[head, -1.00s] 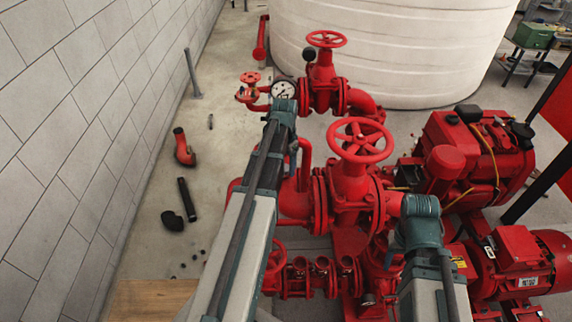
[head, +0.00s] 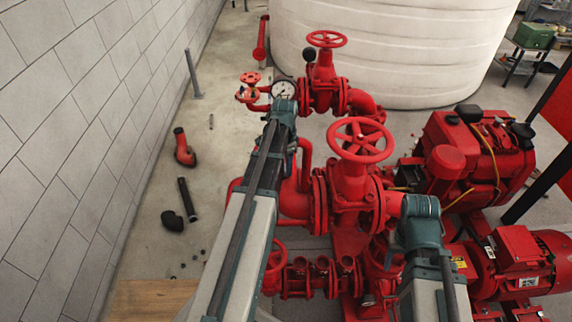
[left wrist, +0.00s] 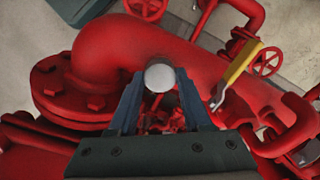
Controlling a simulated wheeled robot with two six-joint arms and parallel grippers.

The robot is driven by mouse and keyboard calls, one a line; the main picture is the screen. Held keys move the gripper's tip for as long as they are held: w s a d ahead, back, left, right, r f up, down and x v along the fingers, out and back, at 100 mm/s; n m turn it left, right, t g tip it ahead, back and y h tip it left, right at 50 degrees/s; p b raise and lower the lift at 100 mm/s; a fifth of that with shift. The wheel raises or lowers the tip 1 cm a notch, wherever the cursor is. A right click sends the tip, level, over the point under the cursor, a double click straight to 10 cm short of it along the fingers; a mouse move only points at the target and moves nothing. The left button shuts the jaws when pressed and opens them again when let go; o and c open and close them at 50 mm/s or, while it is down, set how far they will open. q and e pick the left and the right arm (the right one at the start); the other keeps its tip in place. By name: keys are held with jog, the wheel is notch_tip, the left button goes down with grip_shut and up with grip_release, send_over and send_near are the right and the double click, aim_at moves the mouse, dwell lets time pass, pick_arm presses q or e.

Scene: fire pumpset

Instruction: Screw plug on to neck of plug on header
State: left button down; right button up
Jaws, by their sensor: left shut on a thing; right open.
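The plug (left wrist: 160,76) shows as a pale grey round end between the fingertips of my left gripper (left wrist: 160,84) in the left wrist view. My left gripper is shut on it, above a thick red header pipe (left wrist: 125,48). The neck on the header is not clearly visible; I cannot tell whether the plug touches it. In the head view my left gripper (head: 291,157) is mostly hidden by its own arm. My right gripper (head: 393,260) is open, pointing down among the red pipework at the lower right, its fingers partly hidden.
A yellow-handled lever (left wrist: 238,72) lies close to the right of my left fingers. A red handwheel (head: 360,140) and a pressure gauge (head: 283,90) stand near the arms. Loose black pipe pieces (head: 187,198) lie on the open floor at left.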

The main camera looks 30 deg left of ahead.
pick_arm(q)
jog(key=shift+m, duration=0.9)
jog(key=m, duration=0.4)
jog(key=shift+m, duration=0.3)
jog(key=m, duration=0.4)
jog(key=shift+m, duration=0.3)
jog(key=shift+m, duration=0.5)
jog(key=m, duration=0.3)
jog(key=shift+m, duration=0.3)
